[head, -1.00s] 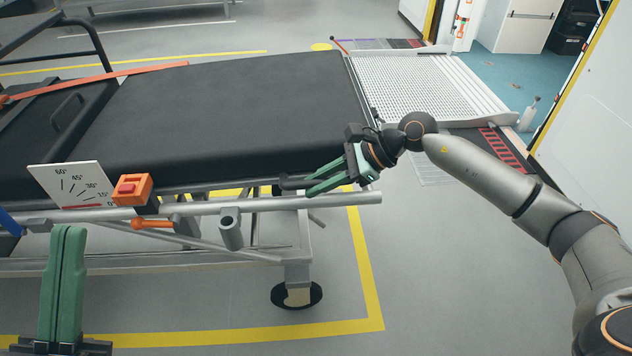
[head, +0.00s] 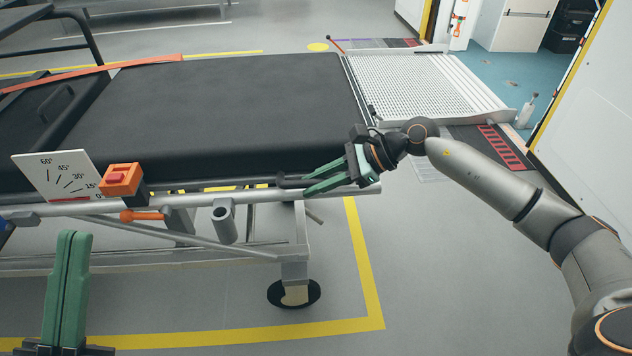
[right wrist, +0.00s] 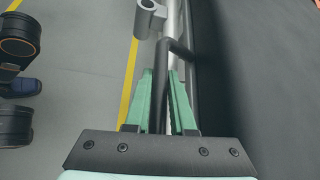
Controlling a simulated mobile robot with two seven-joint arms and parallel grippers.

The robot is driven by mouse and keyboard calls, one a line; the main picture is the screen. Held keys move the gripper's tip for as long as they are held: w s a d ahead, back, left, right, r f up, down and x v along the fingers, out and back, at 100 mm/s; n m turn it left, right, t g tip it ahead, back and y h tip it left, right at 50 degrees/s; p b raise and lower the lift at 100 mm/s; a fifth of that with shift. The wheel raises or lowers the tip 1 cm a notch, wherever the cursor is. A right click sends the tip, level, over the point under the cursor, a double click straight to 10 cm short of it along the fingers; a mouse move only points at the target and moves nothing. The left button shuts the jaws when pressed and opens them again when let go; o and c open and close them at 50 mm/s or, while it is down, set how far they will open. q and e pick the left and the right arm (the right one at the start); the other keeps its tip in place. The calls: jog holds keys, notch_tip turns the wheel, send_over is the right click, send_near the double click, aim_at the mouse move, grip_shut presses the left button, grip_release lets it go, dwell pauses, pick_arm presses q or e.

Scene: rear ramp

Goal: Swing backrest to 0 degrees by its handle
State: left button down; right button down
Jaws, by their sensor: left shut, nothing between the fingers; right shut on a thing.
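The backrest (head: 225,105) is the large black pad of the stretcher and looks about flat. My right gripper (head: 318,182) is shut on its dark handle (head: 285,181) at the near side, close to the right end. In the right wrist view the handle (right wrist: 161,85) is a black bar running between the green fingers (right wrist: 163,103). The white angle scale (head: 50,170) stands at the left, with a red strip along its lower edge by the 0 mark. My left gripper (head: 68,240) is shut and empty, pointing up in front of the stretcher.
A grey side rail (head: 260,197) runs below the pad, with an orange box with a red button (head: 120,180) and an orange lever (head: 142,216). A caster (head: 293,293) stands on the floor. A ramp (head: 425,85) lies behind right. The front floor is clear.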

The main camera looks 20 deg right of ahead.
jog(key=shift+s+d+f, duration=0.1)
jog(key=shift+s+f, duration=0.05)
jog(key=shift+f, duration=0.5)
jog(key=c, duration=1)
grip_release()
jog(key=shift+o, duration=1.2)
jog(key=shift+r, duration=0.2)
jog(key=p+v, duration=0.2)
jog(key=v, duration=1)
jog(key=shift+d+p, duration=0.15)
jog(key=shift+p, duration=0.15)
jog(key=shift+r, duration=0.15)
